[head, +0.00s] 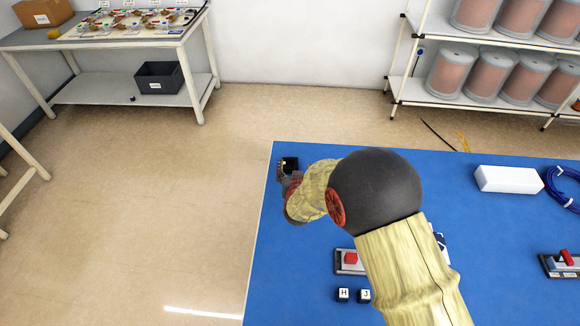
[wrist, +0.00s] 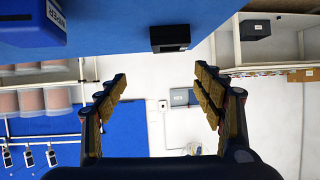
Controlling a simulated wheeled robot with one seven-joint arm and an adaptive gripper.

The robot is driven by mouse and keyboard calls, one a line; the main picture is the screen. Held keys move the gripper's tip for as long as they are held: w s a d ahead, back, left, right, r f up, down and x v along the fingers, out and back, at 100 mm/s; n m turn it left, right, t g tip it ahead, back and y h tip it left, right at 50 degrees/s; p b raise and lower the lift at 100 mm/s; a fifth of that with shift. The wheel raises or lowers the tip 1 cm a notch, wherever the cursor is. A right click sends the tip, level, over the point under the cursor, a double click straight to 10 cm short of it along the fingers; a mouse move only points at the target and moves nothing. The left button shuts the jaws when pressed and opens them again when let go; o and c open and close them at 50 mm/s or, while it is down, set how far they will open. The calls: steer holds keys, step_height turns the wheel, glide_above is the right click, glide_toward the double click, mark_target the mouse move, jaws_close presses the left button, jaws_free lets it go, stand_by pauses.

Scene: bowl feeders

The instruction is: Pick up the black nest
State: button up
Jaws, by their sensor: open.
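The black nest (head: 290,162) is a small dark block near the far left corner of the blue table. It also shows in the wrist view (wrist: 170,38), where the picture is upside down and the table is at the top. My gripper (head: 289,176) is at the near side of the nest in the head view, partly hidden by my own arm. In the wrist view my gripper (wrist: 160,78) has its fingers spread wide with nothing between them. The nest shows beyond the fingertips, apart from them.
The blue table (head: 264,270) also bears a white box (head: 508,179), a blue cable coil (head: 566,188), a red-topped device (head: 351,258) and lettered cubes (head: 343,295). A blue lettered box (wrist: 35,22) shows in the wrist view. Bare table surrounds the nest.

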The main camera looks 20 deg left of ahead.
mark_target(290, 161)
steer(key=f, duration=0.1)
steer(key=a+f, duration=0.1)
steer(key=f, duration=0.1)
steer(key=shift+s+a+t, duration=0.25)
steer(key=shift+s+t, duration=0.05)
steer(key=shift+s, duration=0.05)
steer(key=shift+w+a+f, duration=0.1)
steer(key=shift+w+f, duration=0.05)
steer(key=shift+f, duration=0.05)
steer(key=b+x, duration=0.2)
steer(key=x, duration=0.5)
steer(key=shift+w+a+r+b, duration=0.1)
steer(key=shift+w+a+b, duration=0.1)
steer(key=shift+b, duration=0.2)
steer(key=shift+c, duration=0.2)
steer(key=shift+r, duration=0.1)
steer(key=c, duration=1.4)
